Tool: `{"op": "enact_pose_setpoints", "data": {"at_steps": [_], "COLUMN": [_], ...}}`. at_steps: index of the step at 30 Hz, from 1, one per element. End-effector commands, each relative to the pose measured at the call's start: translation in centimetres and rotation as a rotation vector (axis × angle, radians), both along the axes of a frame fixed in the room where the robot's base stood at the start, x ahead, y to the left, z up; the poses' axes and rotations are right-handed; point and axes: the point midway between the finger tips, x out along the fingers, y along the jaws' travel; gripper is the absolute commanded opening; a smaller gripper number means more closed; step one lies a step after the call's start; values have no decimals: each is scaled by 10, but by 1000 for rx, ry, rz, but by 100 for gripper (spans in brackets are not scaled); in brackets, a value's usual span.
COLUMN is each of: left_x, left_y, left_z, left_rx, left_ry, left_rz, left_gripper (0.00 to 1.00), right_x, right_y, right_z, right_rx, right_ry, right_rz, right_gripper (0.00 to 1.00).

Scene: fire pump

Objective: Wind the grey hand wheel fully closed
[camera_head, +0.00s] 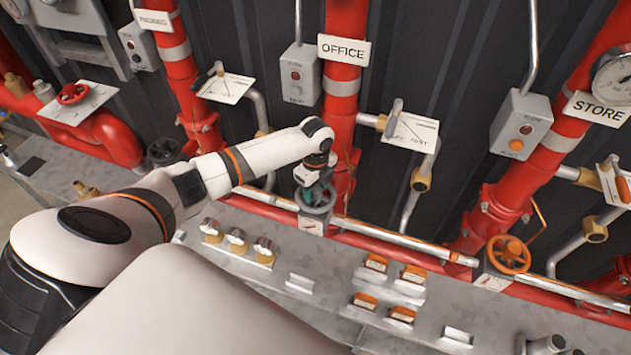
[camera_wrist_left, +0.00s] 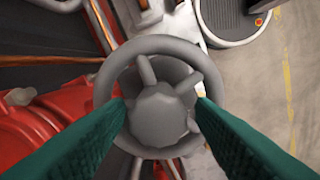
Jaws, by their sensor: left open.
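The grey hand wheel (camera_head: 323,209) sits on a small box in front of the red pipe under the OFFICE sign, partly hidden by my left gripper. In the left wrist view the wheel (camera_wrist_left: 150,47) faces the camera, with its rim, spokes and round hub showing. My left gripper (camera_head: 313,190) is at the wheel, and its green fingers (camera_wrist_left: 161,106) are apart. The fingertips lie across opposite sides of the wheel, with the hub between them. I cannot tell whether they touch it. My right gripper is not in view.
An orange hand wheel (camera_head: 508,254) stands to the right and a dark wheel (camera_head: 163,151) to the left. Red pipes (camera_head: 342,95) and grey switch boxes (camera_head: 299,75) line the back. The grey bench (camera_head: 258,290) in front carries brass fittings (camera_head: 237,240) and orange-topped blocks (camera_head: 377,263).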

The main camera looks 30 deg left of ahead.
Motion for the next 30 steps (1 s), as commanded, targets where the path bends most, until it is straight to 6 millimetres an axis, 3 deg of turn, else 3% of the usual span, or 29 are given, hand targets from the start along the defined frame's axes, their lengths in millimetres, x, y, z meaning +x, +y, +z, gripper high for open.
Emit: {"op": "enact_pose_setpoints", "data": {"at_steps": [8,19,28,30], "left_x": [0,1,1,1], "left_y": [-1,-1,-1,-1], "left_z": [0,-1,0,0], "left_rx": [-1,0,1,1], "left_ry": [1,2,1,1], "left_rz": [193,748,826,826], "left_gripper": [50,50,50,41], "right_x": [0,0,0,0], "right_y": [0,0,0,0], "right_z": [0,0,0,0], "right_rx": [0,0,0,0], "right_ry": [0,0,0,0], "right_rz": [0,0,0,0], "right_gripper": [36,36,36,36]}}
